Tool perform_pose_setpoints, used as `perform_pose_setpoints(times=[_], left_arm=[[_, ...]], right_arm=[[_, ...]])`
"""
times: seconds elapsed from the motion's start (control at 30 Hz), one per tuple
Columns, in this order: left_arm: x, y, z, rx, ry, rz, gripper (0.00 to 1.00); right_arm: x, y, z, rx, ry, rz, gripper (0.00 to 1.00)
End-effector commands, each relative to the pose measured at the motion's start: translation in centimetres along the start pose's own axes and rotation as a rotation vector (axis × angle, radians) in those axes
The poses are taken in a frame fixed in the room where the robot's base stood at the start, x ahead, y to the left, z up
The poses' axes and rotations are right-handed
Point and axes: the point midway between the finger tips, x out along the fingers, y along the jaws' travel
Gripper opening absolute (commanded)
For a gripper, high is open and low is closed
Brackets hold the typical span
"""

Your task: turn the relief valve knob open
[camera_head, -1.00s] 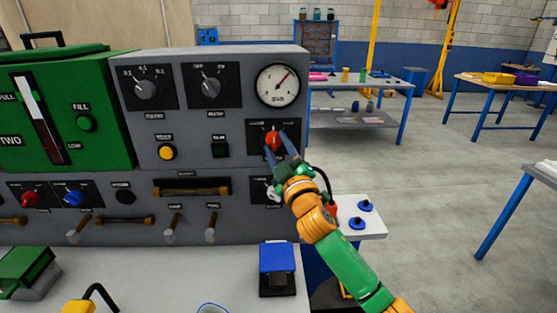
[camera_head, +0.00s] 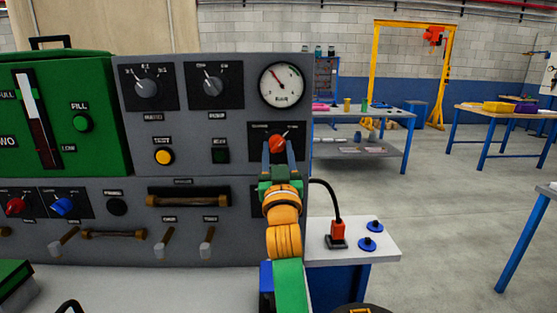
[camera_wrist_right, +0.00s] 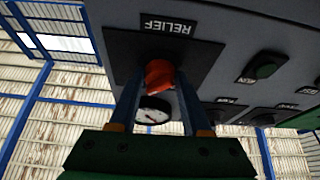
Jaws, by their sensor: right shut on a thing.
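The relief valve knob (camera_head: 277,143) is orange-red and sits on a black plate at the right side of the grey panel (camera_head: 238,118), below the pressure gauge (camera_head: 282,85). My right gripper (camera_head: 278,158) is at the knob from below, with its blue fingers on either side of it. In the right wrist view the fingers are shut on the knob (camera_wrist_right: 159,75), under the RELIEF label (camera_wrist_right: 166,27). The gauge needle points to the upper left. My left gripper is not in view.
Two selector dials (camera_head: 147,88), a yellow button (camera_head: 164,157) and several levers are on the panel to the left. A green unit (camera_head: 70,115) stands at far left. A white side table (camera_head: 350,240) with a red-and-black device (camera_head: 338,234) is right of the panel.

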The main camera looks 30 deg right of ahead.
Motion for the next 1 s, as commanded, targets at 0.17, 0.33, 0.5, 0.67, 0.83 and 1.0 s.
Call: perform_pose_setpoints(times=[0.17,0.33,0.5,0.67,0.83,1.0], left_arm=[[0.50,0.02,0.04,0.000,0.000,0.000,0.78],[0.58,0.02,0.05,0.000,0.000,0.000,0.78],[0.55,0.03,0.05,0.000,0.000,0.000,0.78],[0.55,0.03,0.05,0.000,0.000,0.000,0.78],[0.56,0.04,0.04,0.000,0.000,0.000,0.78],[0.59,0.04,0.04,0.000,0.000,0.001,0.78]], right_arm=[[0.02,0.01,-0.36,0.039,0.011,0.016,0.00],[0.06,0.02,-0.47,0.052,0.012,0.022,0.00],[0.08,0.02,-0.52,0.054,0.012,0.023,0.00],[0.08,0.02,-0.55,0.053,0.013,0.022,0.00],[0.07,0.00,-0.43,0.052,0.010,0.022,0.78],[0.05,-0.02,-0.27,0.052,0.007,0.022,0.78]])
